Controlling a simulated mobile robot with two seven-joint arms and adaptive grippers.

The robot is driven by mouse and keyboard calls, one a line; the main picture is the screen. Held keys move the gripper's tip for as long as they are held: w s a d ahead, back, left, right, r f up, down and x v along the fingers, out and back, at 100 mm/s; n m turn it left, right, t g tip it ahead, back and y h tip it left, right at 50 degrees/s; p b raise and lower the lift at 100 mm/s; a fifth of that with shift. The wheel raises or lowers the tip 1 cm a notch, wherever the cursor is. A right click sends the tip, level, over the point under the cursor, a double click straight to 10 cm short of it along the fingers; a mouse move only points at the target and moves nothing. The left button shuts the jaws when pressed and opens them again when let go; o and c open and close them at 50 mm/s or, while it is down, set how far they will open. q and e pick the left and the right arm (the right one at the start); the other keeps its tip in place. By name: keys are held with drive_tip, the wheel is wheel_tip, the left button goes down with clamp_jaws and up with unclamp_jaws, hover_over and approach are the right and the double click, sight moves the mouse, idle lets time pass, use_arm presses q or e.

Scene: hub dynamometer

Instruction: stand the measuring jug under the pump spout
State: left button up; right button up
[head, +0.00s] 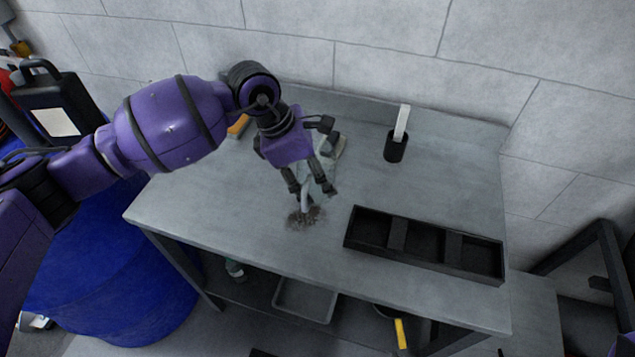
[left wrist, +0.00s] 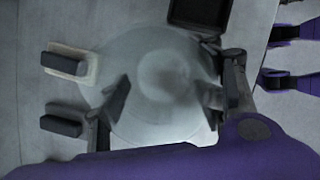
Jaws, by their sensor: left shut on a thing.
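My left gripper (head: 311,189) reaches down over the workbench, its fingers shut on a translucent grey piece that I take to be the measuring jug (head: 318,168). In the head view the fingers hide much of it. In the left wrist view the jug (left wrist: 165,75) is a large pale round shape between the fingers of my left gripper (left wrist: 165,97). I cannot tell whether it touches the bench. I cannot make out a pump spout in either view. My right gripper does not show clearly.
The grey workbench (head: 220,205) carries a black divided tray (head: 398,239), a black cup (head: 396,149) with a white-handled tool, and a dark speckled patch (head: 304,217). A blue drum (head: 110,285) and black canister (head: 58,108) stand left. The bench's left front is clear.

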use_arm(q)
drive_tip(key=w+f, duration=0.2)
drive_tip(key=f, duration=0.1)
drive_tip(key=shift+w+d, duration=0.15)
drive_tip(key=shift+d, duration=0.2)
drive_tip(key=shift+f, duration=1.7)
drive_tip(key=o, duration=1.2)
drive_tip(key=shift+w, duration=0.1)
